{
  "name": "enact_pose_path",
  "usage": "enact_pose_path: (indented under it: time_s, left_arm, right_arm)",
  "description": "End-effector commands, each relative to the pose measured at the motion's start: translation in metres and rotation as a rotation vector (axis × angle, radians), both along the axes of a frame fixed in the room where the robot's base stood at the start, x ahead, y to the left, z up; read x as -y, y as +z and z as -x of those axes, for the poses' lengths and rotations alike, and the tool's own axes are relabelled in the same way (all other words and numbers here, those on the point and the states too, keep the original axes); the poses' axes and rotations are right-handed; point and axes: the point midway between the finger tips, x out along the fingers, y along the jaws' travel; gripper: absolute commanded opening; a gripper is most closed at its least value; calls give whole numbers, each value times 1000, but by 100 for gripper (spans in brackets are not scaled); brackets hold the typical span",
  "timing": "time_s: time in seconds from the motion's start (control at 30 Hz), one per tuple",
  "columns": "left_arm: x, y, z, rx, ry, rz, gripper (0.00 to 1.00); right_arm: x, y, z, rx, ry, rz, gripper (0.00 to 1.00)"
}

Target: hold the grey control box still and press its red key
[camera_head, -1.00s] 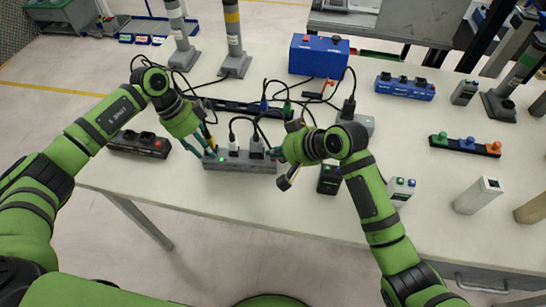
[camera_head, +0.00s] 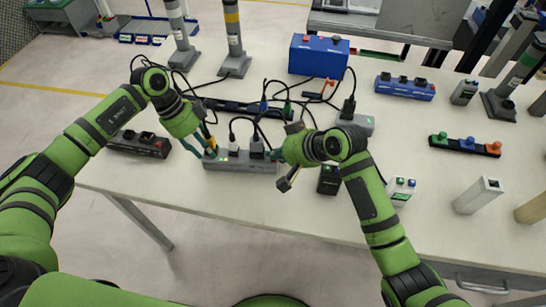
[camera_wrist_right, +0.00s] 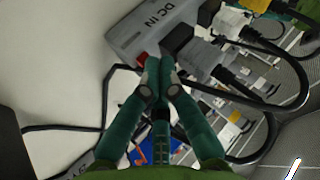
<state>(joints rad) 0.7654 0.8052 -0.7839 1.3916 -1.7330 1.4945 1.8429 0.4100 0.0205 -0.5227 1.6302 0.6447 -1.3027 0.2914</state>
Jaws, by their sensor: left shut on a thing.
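The grey control box (camera_head: 240,163) lies near the front edge of the table with plugs and black cables in its top. In the right wrist view its end (camera_wrist_right: 135,35) reads "DC IN", and the red key (camera_wrist_right: 141,58) shows just beside the fingertips. My left gripper (camera_head: 207,150) is shut on the left end of the box. My right gripper (camera_head: 276,152) is at the right end of the box. In the right wrist view its fingertips (camera_wrist_right: 158,70) are together with nothing between them, close to the red key; I cannot tell whether they touch it.
A dark power strip (camera_head: 140,143) lies left of the box. A small black box (camera_head: 330,180) and a white button box (camera_head: 400,190) stand to the right. A blue box (camera_head: 318,55) stands behind. Cables loop over the table behind the grey box.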

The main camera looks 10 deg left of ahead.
Motion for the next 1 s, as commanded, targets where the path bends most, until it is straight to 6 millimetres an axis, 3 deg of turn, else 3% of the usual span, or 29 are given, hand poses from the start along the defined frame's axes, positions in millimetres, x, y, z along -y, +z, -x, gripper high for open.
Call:
enact_pose_path:
  time_s: [0.3,0.67,1.0]
  left_arm:
    - [-1,-3,2,-8,2,-4,0]
    - [-1,-3,2,-8,1,-5,0]
    - [-1,-3,2,-8,1,-5,0]
  right_arm:
    - [0,14,0,-1,0,1,0]
    - [0,17,-1,0,0,0,0]
    - [0,50,-3,3,0,0,0]
